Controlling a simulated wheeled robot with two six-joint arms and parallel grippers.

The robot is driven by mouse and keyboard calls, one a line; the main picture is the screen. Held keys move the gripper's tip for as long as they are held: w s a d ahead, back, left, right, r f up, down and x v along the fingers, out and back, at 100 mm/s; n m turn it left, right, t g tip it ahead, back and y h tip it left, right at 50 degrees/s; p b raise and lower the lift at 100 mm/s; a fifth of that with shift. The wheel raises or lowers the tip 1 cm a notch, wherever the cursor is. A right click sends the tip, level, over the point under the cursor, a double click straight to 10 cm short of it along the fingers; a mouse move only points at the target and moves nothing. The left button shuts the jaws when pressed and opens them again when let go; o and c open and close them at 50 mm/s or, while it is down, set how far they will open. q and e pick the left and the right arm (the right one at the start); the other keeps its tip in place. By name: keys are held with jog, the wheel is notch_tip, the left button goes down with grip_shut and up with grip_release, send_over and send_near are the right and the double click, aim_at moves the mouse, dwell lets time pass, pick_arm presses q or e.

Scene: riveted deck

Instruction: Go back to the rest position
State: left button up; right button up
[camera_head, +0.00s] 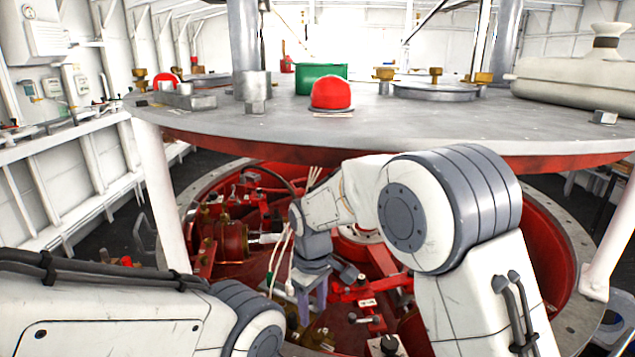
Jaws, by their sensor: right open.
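My right arm reaches from the lower right, under the raised round deck plate (400,125), into the red machinery well. My right gripper (308,312) points down at the end of it, above the red parts. It is open, and I see nothing held in it. Its fingertips are small and partly lost against the machinery, so I cannot tell whether they touch anything. My left arm crosses the lower left corner. Its gripper is outside the picture.
The plate carries a red dome (331,94), a green box (320,73) and grey columns (243,45). White posts (160,195) support it on both sides. Red machinery (232,240) and loose cables (276,262) surround the right gripper. The plate's edge hangs close above my right forearm.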

jog(key=s+d+r+m, duration=0.1)
jog(key=s+d+r, duration=0.1)
jog(key=s, duration=1.1)
jog(key=s+d+r+m+y, duration=0.1)
jog(key=s+d+r, duration=0.1)
jog(key=s, duration=1.2)
jog(key=shift+s+d+r+m, duration=0.15)
jog(key=shift+d+r+m, duration=0.2)
jog(key=shift+d, duration=0.5)
